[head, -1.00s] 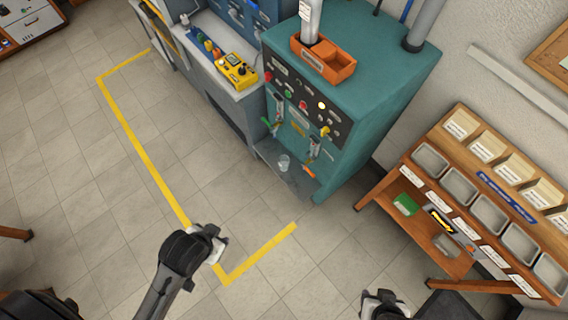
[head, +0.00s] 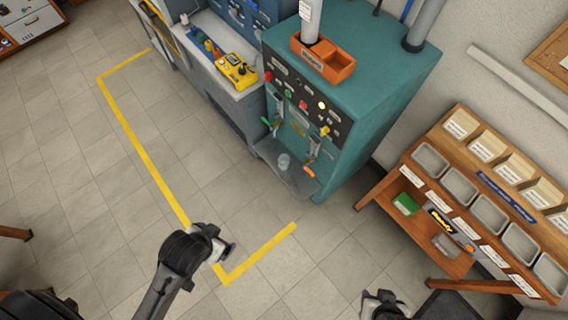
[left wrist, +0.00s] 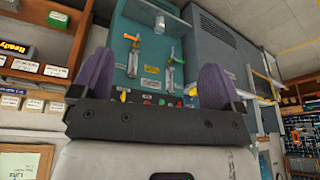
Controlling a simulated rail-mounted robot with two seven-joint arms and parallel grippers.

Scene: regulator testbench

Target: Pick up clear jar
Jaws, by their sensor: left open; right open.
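The clear jar (head: 284,161) stands on the low ledge at the foot of the teal test machine (head: 372,85), below its taps. In the left wrist view the jar (left wrist: 159,22) shows small at the top, framed beyond the fingers. My left gripper (head: 228,252) is over the floor by the yellow line's corner, well short of the jar. Its two purple fingers (left wrist: 155,78) are apart with nothing between them. My right gripper (head: 385,298) is at the bottom edge, partly cut off, open, and far from the jar.
A wooden rack (head: 470,205) with grey bins stands to the right of the machine. An orange tray (head: 324,62) is on top of the machine. A bench with a yellow meter (head: 236,71) adjoins it at left. The tiled floor (head: 255,205) before the machine is clear.

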